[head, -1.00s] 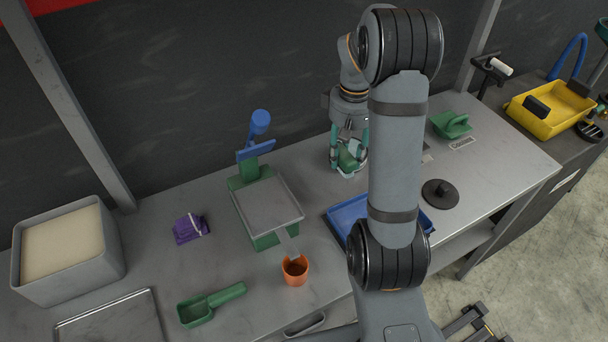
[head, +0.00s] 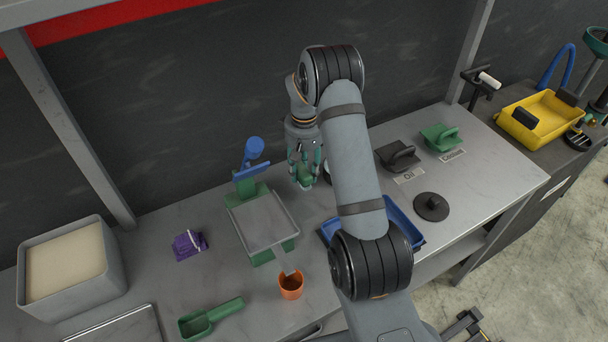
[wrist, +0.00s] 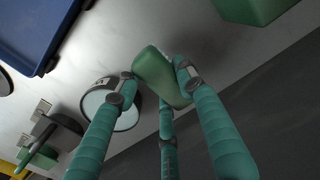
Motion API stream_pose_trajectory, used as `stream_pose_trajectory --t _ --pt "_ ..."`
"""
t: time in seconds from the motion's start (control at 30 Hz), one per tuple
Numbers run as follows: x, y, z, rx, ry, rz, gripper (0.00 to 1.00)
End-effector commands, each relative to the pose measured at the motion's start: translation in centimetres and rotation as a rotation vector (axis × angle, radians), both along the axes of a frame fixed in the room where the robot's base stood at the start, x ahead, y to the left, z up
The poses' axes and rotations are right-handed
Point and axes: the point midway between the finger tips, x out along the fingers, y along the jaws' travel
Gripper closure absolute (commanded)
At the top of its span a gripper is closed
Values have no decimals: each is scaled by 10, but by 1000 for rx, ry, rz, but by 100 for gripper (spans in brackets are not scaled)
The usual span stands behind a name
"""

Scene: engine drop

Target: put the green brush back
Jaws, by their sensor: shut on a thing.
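My gripper (head: 305,182) is shut on a green block-like thing, which I take to be the green brush (wrist: 160,75). In the wrist view it lies between the fingers, with a pale edge along one side; bristles cannot be made out. In the head view my gripper points down over the bench, just right of the green stand with a grey top (head: 265,220). Whether the held thing touches the bench is unclear. Another green thing with a handle (head: 441,137) sits by the "Coolant" label.
A dark handled thing (head: 397,155) sits by the "Oil" label. A blue tray (head: 405,222) is partly behind my arm. A blue tool (head: 254,158) rises behind the stand. A pale round thing (wrist: 112,110) is beside the held thing. An orange cup (head: 291,286) stands in front.

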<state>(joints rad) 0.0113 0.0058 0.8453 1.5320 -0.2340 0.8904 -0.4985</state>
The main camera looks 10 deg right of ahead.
Motion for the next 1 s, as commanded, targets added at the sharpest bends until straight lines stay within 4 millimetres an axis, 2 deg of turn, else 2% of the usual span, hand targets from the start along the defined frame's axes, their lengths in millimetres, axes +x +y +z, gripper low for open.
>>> stream_pose_trajectory --t 0.3,0.9,0.93,1.0 --pt "0 1 -34 0 2 1 90" --pt "1 0 -47 0 0 1 90" --pt "1 0 -46 0 0 1 61" --pt "0 0 -45 0 0 1 57"
